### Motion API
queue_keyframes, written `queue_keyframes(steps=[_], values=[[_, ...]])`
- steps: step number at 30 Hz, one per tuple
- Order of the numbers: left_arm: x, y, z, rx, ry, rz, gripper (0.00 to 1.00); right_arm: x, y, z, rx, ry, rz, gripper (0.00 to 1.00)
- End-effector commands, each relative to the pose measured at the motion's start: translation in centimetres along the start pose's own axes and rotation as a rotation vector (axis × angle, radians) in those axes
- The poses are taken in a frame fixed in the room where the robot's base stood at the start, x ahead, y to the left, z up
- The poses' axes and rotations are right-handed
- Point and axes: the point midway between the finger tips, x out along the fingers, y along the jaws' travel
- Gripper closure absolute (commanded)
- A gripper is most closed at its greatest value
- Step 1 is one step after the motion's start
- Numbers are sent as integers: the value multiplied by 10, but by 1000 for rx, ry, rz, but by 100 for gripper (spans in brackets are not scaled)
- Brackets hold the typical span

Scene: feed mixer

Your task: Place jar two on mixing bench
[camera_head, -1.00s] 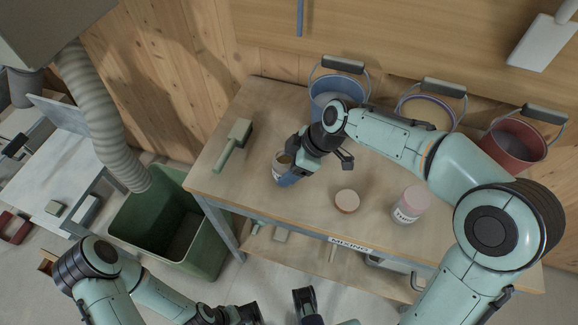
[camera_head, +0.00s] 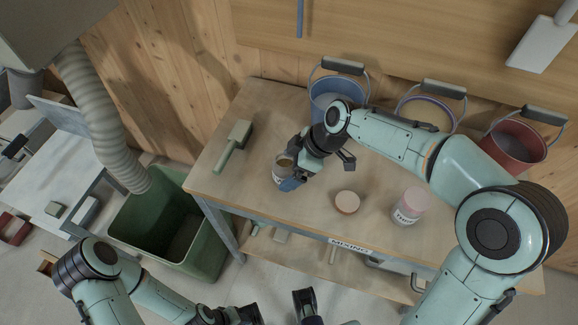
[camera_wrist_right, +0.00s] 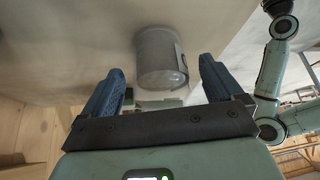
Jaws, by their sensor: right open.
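A small open-topped jar with brown contents and a white label (camera_head: 279,174) stands upright on the wooden mixing bench (camera_head: 240,183), left of its middle. I cannot read its label. My right gripper (camera_head: 313,172) is open beside it, a blue finger in front of its lower right. In the right wrist view the grey-looking jar (camera_wrist_right: 158,55) lies just ahead, between the lines of the two open blue fingers (camera_wrist_right: 160,88), apart from both.
Blue (camera_head: 335,95), purple-rimmed (camera_head: 427,110) and red (camera_head: 514,143) buckets line the back. A green bin (camera_head: 170,235) stands left.

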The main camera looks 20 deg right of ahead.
Motion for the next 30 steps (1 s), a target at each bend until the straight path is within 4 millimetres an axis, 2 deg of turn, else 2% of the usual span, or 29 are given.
queue_keyframes(steps=[9, 15, 21, 30], values=[[-5, 1, 3, -1, -8, -2, 57, -70, 1, 0, 2, 2, 5, 7], [-7, 1, 4, -2, -12, -3, 57, -101, 0, 0, 1, 1, 3, 7], [-8, 1, 5, -2, -14, -4, 57, -111, 0, 0, 1, 0, 0, 7], [-8, 1, 5, -2, -15, -4, 57, -111, 0, 0, 1, 0, 0, 7]])
